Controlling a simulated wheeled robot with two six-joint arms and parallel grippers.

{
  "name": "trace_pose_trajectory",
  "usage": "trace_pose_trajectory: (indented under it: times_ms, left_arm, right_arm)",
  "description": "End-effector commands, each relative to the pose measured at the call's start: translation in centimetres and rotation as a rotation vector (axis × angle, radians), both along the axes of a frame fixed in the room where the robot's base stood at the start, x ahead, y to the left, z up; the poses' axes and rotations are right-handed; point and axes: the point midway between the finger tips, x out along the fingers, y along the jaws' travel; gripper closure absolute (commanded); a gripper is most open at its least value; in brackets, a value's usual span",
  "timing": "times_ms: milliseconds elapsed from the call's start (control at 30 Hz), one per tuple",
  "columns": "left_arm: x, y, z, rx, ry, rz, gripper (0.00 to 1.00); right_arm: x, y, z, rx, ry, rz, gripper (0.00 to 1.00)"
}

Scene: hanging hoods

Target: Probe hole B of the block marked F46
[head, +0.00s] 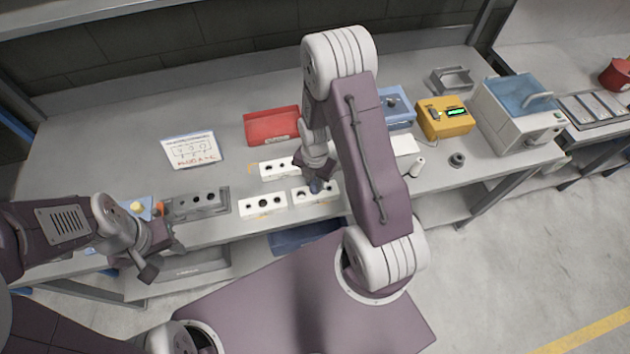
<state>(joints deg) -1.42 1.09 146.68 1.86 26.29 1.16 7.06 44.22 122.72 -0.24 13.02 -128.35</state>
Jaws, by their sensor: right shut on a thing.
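Three pale blocks with dark round holes lie on the bench: a rear block (272,175), a front left block (250,211) and a front right block (301,201). A grey block (201,209) with holes sits farther left in a grey holder. Marks on the blocks are too small to read, so I cannot tell which is F46. My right gripper (314,180) is over the front right block, shut on a small dark bluish thing, perhaps a probe; contact with a hole is unclear. My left gripper (160,262) is open and empty at the bench's front edge.
A card (194,150) with a hole diagram and red writing stands behind the blocks. A red tray (270,127), a yellow meter (446,118) with a green display and a blue-lidded machine (520,113) stand rearward and right. The back left bench is clear.

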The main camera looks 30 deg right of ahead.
Motion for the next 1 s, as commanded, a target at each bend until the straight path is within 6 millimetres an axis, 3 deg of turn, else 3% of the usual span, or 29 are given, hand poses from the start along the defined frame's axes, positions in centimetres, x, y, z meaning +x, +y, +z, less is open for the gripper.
trace_pose_trajectory:
  times_ms: [1000]
  left_arm:
    - [0.0, 0.0, -1.0, 0.000, 0.000, 0.000, 0.64]
  right_arm:
    - [0.0, 0.0, -1.3, 0.000, 0.000, 0.000, 1.00]
